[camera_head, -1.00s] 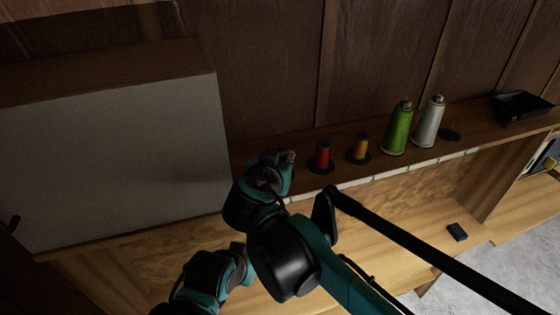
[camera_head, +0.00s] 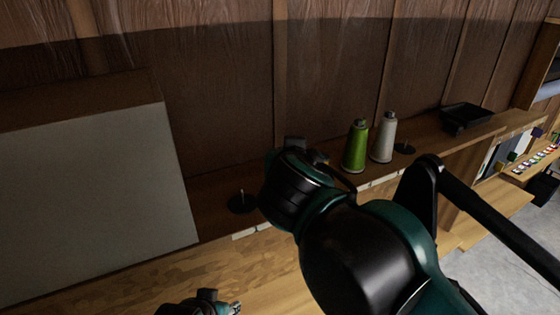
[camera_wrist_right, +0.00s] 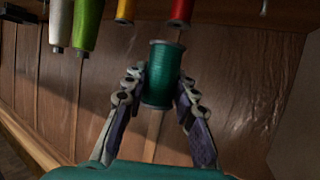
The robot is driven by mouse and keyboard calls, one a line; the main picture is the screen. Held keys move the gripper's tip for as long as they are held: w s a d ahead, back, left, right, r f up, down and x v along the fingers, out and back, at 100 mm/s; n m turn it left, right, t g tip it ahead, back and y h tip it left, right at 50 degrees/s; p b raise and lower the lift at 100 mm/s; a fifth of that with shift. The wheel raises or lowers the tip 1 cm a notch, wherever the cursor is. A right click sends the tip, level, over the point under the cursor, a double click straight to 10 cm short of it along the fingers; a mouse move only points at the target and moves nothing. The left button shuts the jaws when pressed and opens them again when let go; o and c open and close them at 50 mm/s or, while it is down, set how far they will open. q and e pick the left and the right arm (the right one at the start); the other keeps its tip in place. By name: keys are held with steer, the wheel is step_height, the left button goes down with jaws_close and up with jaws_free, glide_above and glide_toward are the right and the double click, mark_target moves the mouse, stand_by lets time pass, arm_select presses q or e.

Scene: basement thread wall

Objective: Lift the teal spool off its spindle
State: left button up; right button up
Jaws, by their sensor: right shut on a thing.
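The teal spool (camera_wrist_right: 162,88) is between the fingers of my right gripper (camera_wrist_right: 160,77) in the right wrist view. The fingers are shut on its sides, and its round end faces show. It hangs apart from the shelf. In the head view my right gripper (camera_head: 295,163) is above the shelf's front, and the spool is hidden behind it. An empty spindle on a black round base (camera_head: 241,203) stands on the shelf to its left. My left gripper (camera_head: 212,303) is partly cut off at the bottom edge, and its jaws are unclear.
Red (camera_wrist_right: 180,12) and yellow (camera_wrist_right: 124,10) spools show in the wrist view; my right arm hides them in the head view. A black tray (camera_head: 466,118) is farther right. A pale panel (camera_head: 90,200) stands left.

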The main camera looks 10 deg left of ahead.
stand_by(0.3)
step_height(320, 180, up, 4)
steer(key=p, duration=0.3)
